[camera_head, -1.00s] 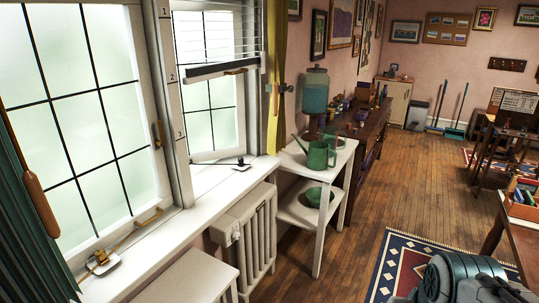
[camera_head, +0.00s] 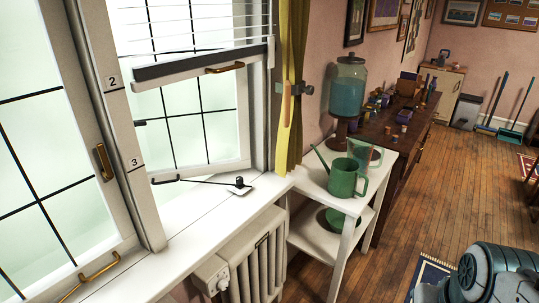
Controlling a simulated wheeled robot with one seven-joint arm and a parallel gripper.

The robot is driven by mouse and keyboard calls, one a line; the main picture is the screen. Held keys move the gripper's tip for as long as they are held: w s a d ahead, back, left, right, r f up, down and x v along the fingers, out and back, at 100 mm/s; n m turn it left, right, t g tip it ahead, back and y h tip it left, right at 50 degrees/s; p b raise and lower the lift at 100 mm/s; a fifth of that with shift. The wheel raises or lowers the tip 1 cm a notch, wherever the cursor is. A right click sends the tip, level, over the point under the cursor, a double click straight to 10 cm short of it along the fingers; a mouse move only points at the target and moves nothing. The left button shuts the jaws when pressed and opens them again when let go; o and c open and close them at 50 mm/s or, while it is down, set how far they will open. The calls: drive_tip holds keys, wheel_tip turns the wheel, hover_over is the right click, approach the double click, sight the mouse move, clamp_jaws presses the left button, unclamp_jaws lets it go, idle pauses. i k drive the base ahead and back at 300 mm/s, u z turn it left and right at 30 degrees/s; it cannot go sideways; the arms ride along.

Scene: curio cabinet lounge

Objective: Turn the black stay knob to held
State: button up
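The black stay knob (camera_head: 239,182) stands on a small pale plate on the white window sill, at the foot of the far window. A thin black stay rod (camera_head: 205,182) runs from the knob to the lower edge of the window sash (camera_head: 200,172). The knob is too small to read its setting. Part of my arm shows at the lower right, well away from the knob. My gripper is not in view.
A blind (camera_head: 200,65) with a dark bottom rail hangs above the stay. A yellow curtain (camera_head: 289,110) hangs right of the window. A white stand (camera_head: 315,185) holds a green watering can (camera_head: 345,178). A radiator (camera_head: 262,262) is below the sill. Wooden floor lies open to the right.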

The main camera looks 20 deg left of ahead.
sight(239, 180)
drive_tip(key=i, duration=1.55)
drive_tip(key=u, duration=2.35)
drive_tip(key=i, duration=0.5)
drive_tip(key=u, duration=0.1)
